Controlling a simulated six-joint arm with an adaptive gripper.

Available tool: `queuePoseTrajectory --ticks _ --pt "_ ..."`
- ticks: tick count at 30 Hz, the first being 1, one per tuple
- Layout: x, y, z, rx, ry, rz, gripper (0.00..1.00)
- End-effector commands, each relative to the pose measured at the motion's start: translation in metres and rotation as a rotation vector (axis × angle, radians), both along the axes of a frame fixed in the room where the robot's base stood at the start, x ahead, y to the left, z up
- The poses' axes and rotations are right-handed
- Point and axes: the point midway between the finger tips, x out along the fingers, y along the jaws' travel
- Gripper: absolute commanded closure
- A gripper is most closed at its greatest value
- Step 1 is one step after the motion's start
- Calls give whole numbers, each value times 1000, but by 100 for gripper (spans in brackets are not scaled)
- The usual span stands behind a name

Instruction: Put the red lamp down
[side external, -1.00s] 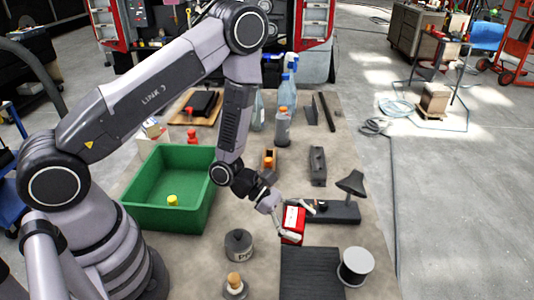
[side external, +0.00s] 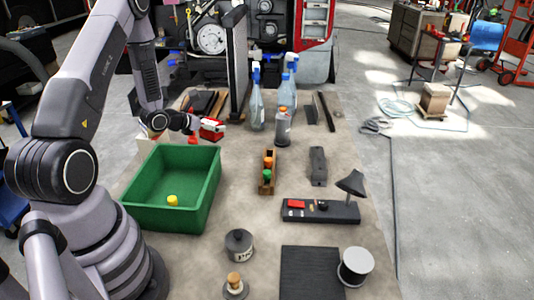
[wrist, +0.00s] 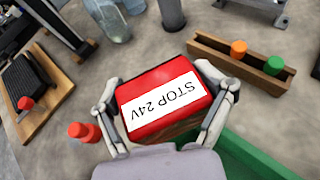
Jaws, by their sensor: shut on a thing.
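The red lamp (wrist: 165,92) is a red block with a white label reading "STOP 24V". My gripper (wrist: 158,78) is shut on it, one finger on each side. In the side view, the red lamp (side external: 212,129) and my gripper (side external: 198,125) are at the far left of the table, just beyond the green bin (side external: 147,205). The lamp is over bare tabletop in the wrist view. I cannot tell whether its underside touches the table, as it is hidden.
A wooden rack (side external: 267,182) with orange and green pieces stands to the right. Spray bottles (side external: 257,105) stand behind. A wooden board (wrist: 40,120) and a red knob-like piece (wrist: 84,132) are close to the left in the wrist view. The table's middle is mostly clear.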

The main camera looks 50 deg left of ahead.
Motion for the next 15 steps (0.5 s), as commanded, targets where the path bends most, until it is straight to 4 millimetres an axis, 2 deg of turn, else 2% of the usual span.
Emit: queuePoseTrajectory --ticks 1,3,7,15 --pt "-5 12 1 1 -2 34 64" --pt "-9 23 2 0 -5 64 64" --pt "-4 36 -1 0 -7 88 64" --pt "51 71 -30 2 -8 86 64"
